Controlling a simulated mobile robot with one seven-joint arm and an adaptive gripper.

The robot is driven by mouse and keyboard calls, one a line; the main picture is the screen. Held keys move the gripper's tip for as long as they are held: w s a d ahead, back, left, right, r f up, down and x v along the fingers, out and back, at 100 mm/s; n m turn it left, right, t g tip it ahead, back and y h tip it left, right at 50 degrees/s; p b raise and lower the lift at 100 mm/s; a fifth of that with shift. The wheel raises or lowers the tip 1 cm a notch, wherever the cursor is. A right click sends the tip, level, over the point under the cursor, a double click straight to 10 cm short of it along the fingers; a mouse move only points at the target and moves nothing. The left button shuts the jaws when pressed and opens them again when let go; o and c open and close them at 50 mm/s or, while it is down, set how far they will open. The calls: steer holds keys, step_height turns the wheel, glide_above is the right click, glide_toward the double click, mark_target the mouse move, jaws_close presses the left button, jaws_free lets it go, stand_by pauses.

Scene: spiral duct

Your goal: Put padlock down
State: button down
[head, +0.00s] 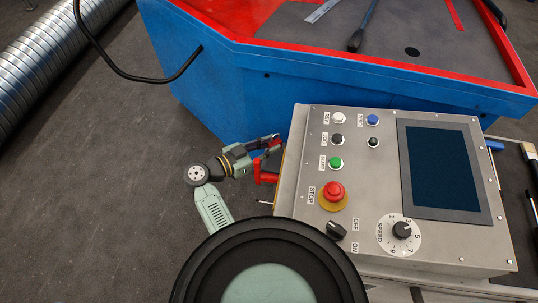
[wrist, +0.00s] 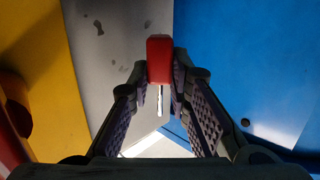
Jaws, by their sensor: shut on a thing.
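A red padlock (wrist: 159,58) with a thin metallic shackle is between the tips of my gripper (wrist: 164,78) in the wrist view. The fingers are shut on it and hold it in front of a grey metal surface. In the head view my gripper (head: 268,145) is beside the left side of the grey control box (head: 300,150). The padlock is small there and mostly hidden by the fingers. A red handle (head: 266,175) sticks out from that side of the box, just below my gripper. In the wrist view a yellow plate (wrist: 45,70) is at the left.
The control box carries a dark screen (head: 440,170), several buttons, a red stop button (head: 334,190) and a speed dial (head: 402,230). A blue machine (head: 300,85) with a red rim stands behind. A spiral duct (head: 45,60) lies at the upper left. Dark floor (head: 90,200) is clear at left.

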mark_target(269, 159)
step_height(269, 159, down, 4)
steer(key=b, duration=0.4)
steer(key=shift+r, duration=0.15)
steer(key=c, duration=2)
jaws_free()
steer(key=shift+f, duration=0.2)
steer(key=o, duration=0.5)
